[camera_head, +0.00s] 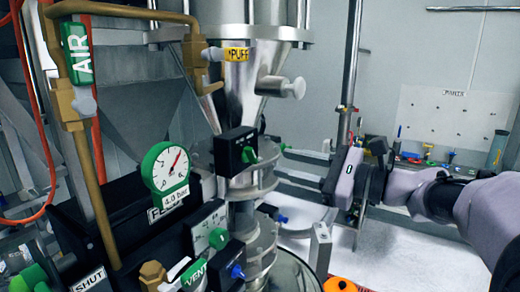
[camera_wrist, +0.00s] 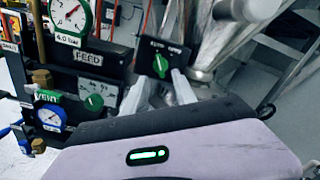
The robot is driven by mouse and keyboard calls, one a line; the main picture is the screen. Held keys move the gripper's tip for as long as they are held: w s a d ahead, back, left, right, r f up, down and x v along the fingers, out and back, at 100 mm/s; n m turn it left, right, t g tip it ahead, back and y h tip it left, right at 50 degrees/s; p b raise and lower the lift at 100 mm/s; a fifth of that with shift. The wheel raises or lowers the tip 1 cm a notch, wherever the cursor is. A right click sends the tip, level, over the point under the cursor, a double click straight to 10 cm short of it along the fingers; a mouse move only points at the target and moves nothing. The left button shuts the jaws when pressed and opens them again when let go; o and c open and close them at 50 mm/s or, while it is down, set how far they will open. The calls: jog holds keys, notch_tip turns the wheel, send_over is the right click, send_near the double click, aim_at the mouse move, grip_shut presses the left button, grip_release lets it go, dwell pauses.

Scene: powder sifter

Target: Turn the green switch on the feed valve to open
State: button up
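A black valve box (camera_head: 233,149) with a green switch (camera_head: 249,155) sits on the steel pipe below the hopper. In the wrist view, the box (camera_wrist: 151,52) has small lettering along its top, and its green switch (camera_wrist: 160,66) shows just beyond my fingers. My gripper (camera_head: 288,153) is to the right of the switch, pointing at it; in the wrist view, its two pale fingers (camera_wrist: 160,78) are apart with nothing between them. I cannot tell whether a fingertip touches the box. A second green switch (camera_wrist: 95,102) is on a panel below a FEED label (camera_wrist: 88,57).
A pressure gauge (camera_head: 166,167) reading near 4.0 bar stands left of the pipe. A blue knob (camera_head: 237,271) and VENT label (camera_head: 193,272) are below. A pegboard (camera_head: 450,120) hangs behind, at right.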

aim_at(255, 156)
jog(key=p+x, duration=0.1)
jog(key=x, duration=0.6)
jog(key=shift+w+a, duration=0.15)
grip_shut()
